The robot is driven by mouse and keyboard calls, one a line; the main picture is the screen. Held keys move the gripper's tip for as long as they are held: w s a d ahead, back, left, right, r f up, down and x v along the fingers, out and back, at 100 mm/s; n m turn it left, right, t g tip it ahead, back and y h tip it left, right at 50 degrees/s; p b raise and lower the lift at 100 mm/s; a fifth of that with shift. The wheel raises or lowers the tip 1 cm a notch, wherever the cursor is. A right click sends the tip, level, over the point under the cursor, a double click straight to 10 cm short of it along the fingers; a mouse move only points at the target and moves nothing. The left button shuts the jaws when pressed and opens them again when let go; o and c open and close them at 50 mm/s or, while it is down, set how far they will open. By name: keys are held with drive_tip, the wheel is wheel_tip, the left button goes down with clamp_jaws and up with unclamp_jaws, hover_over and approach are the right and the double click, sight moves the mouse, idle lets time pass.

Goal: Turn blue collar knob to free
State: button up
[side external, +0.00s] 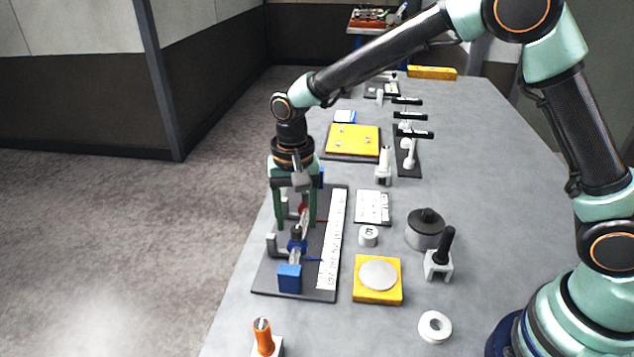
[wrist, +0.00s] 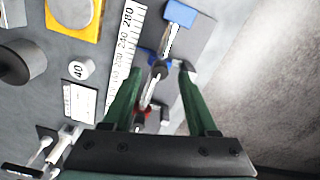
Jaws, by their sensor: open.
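The blue collar (side external: 297,247) sits on a rail along a dark board (side external: 272,284), with a small black knob (side external: 296,232) on top. In the wrist view the knob (wrist: 160,69) shows between the fingertips, with blue of the collar (wrist: 152,57) beside it. My gripper (side external: 296,225) points down over the board with its green fingers apart. Its fingertips (wrist: 160,71) are on either side of the knob; I cannot tell whether they touch it. A red collar (side external: 304,210) is farther along the rail, partly hidden by my fingers.
A white scale (side external: 332,240) runs beside the rail. A blue end block (side external: 289,278) and a grey bracket (side external: 271,244) stand close by. Right of the board are a yellow block with a disc (side external: 377,292), a white weight (side external: 368,236) and a dark casting (side external: 425,230).

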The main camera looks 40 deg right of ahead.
drive_tip(key=shift+f, duration=1.05)
clamp_jaws()
